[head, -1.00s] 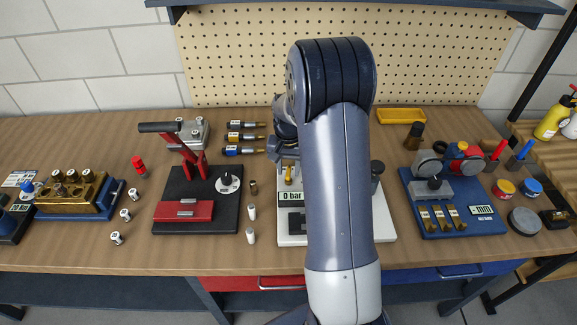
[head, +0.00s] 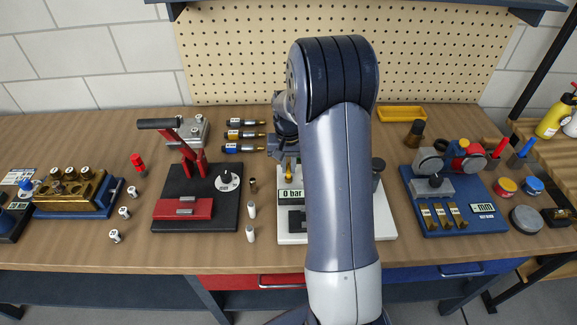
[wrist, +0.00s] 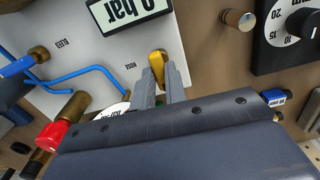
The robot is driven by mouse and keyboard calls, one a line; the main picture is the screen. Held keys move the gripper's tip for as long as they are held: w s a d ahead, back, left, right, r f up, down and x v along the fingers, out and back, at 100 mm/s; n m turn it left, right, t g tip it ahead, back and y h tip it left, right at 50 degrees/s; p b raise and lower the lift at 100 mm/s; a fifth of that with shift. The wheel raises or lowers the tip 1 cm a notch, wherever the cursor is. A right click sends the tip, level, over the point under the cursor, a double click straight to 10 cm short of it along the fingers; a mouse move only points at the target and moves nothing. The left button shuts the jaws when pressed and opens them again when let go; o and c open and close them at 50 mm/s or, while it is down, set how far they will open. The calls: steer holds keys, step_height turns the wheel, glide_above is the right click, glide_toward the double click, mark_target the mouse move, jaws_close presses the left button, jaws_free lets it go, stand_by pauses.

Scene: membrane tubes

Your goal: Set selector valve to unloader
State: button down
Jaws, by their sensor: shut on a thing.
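A white panel (head: 291,236) carries a green display (head: 290,196) reading 0 bar. A yellow lever (head: 288,173) stands behind the display, partly hidden by my gripper (head: 286,160). In the wrist view the yellow lever (wrist: 157,63) sits between the two grey fingertips of my gripper (wrist: 159,78), which is shut on it. The lever is near the printed word HOSE; BLEED is printed farther left. No unloader label is legible. My arm hides much of the panel in the head view.
A blue bent tube (wrist: 75,76) with brass fittings and a red cap (wrist: 50,136) lie left of the fingers in the wrist view. A black base with a dial (head: 228,181) and red press stands left of the panel. Small white cylinders (head: 251,211) stand between them.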

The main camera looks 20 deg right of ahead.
mark_target(289, 168)
stand_by(0.3)
steer(key=c, duration=1.4)
jaws_free()
steer(key=shift+c, duration=0.2)
steer(key=shift+r, duration=0.1)
step_height(289, 168, up, 11)
steer(key=b, duration=0.1)
steer(key=shift+f, duration=0.2)
